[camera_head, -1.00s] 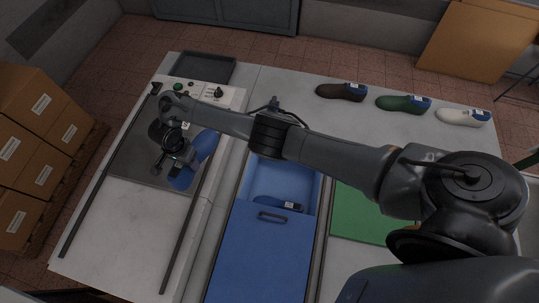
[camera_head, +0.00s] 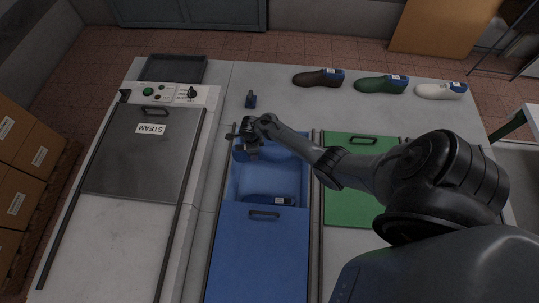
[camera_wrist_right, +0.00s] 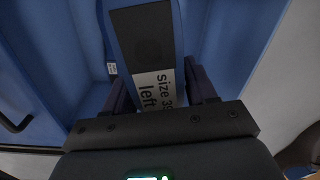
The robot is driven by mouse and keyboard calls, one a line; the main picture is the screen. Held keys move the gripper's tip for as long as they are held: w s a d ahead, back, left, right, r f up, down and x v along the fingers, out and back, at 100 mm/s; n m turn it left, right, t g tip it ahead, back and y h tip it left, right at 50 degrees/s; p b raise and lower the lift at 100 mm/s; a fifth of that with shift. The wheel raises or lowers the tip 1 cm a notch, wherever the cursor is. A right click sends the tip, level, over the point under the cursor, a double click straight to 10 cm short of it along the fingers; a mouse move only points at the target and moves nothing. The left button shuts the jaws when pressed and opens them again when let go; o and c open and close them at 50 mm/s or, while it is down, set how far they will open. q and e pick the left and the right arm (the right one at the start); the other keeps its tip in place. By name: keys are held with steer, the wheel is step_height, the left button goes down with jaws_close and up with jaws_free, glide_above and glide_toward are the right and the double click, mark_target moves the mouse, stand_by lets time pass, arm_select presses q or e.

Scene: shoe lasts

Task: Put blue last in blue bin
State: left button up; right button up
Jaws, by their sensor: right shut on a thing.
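My right gripper (camera_head: 250,138) is shut on a blue last (camera_wrist_right: 150,35) over the far end of the open blue bin (camera_head: 305,180). In the head view the gripper and arm mostly hide the held last. Another blue last (camera_head: 268,201) with a white label lies inside the bin near its cover. My left gripper is not in view.
The bin's blue cover (camera_head: 258,250) lies over its near part. A green cover (camera_head: 350,200) is to the right and the steam box (camera_head: 145,165) to the left. A small blue object (camera_head: 251,100) stands beyond the bin.

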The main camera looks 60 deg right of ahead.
step_height(320, 180, down, 10)
steer(key=s+m+b, duration=0.1)
steer(key=s+b, duration=0.1)
steer(key=b, duration=0.6)
steer(key=m+b, duration=0.1)
steer(key=b, duration=0.9)
glide_above(263, 188)
step_height(263, 188, down, 15)
steer(key=shift+w+r, duration=0.15)
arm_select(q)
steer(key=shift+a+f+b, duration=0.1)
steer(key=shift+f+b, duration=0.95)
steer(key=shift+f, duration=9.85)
arm_select(e)
steer(key=shift+f, duration=2.05)
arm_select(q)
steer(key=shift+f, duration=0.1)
arm_select(e)
steer(key=shift+f, duration=0.1)
steer(key=o, duration=1.2)
steer(key=shift+f, duration=0.1)
steer(key=shift+o, duration=0.2)
